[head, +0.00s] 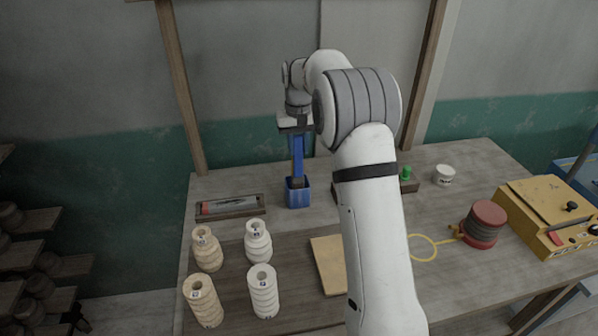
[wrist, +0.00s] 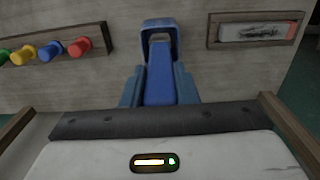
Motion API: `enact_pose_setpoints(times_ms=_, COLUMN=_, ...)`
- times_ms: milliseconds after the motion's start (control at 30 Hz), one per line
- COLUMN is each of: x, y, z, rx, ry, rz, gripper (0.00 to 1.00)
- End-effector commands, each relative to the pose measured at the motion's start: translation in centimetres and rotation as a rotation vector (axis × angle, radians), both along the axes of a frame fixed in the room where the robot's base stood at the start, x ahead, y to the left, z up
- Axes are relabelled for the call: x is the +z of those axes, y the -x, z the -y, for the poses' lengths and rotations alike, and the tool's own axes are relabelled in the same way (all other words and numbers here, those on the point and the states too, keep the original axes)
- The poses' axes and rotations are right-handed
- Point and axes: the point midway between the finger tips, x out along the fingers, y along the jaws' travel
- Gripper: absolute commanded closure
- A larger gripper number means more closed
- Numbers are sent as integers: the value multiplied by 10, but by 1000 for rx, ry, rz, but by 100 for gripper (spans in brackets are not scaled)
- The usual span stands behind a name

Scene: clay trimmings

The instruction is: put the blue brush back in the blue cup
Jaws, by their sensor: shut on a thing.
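The blue cup (head: 291,198) stands on the table near its back edge. In the wrist view its rim (wrist: 160,24) shows at the top centre. My gripper (head: 297,137) points down above the cup and is shut on the blue brush (head: 299,157). The brush hangs about upright, with its dark lower end at the cup's mouth. In the wrist view the brush (wrist: 158,82) lies between my two blue-grey fingers, in line with the cup. How deep its tip reaches into the cup is hidden.
A shallow wooden tray (head: 255,210) stands left of the cup. Several ribbed cream pots (head: 263,290) stand in front. A rack of coloured knobs (wrist: 97,40) is partly behind my arm in the head view. A white cup (head: 444,176), red-and-grey spool (head: 483,225) and yellow box (head: 555,215) stand right.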

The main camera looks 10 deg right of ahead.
Motion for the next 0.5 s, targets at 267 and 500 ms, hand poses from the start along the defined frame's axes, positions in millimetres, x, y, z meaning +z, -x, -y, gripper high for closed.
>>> enact_pose_setpoints(times_ms=267, x=-34, y=1, z=1, rx=-2, ry=0, rz=-3, gripper=96)
enact_pose_setpoints(times_ms=500, x=-55, y=0, z=2, rx=-2, ry=0, rz=1, gripper=96)
